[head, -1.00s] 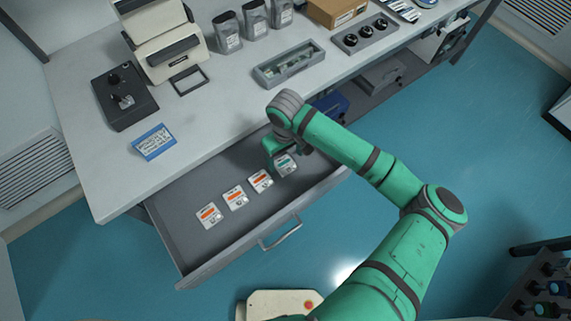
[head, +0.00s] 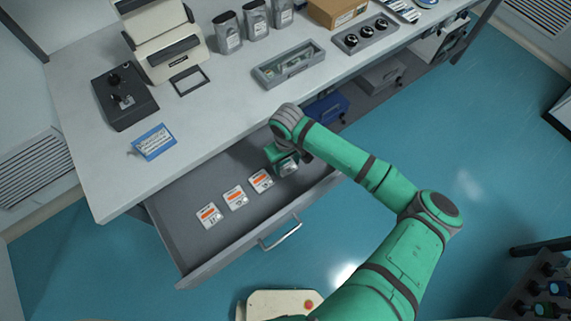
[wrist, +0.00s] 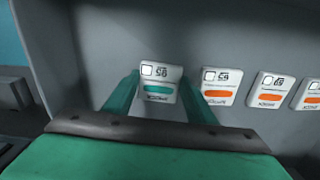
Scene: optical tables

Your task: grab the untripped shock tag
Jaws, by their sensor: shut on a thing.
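The shock tag with a green band (wrist: 158,83) is a small white plate at the right end of a row in the open drawer in the head view. My gripper (wrist: 155,92) is shut on it, with a green finger at each side in the wrist view. In the head view my gripper (head: 287,164) partly covers this tag. Beside it lie three similar tags with orange bands: the nearest (head: 261,180), the middle one (head: 235,197) and the far left one (head: 209,215). They also show in the wrist view, the nearest (wrist: 222,86) just right of my gripper.
The grey drawer (head: 180,228) is pulled out from under the white table (head: 205,118), with its handle (head: 281,232) at the front. On the table are a blue-edged card (head: 153,142), a dark control box (head: 125,97) and a grey tray (head: 289,65). A blue bin (head: 327,108) sits below.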

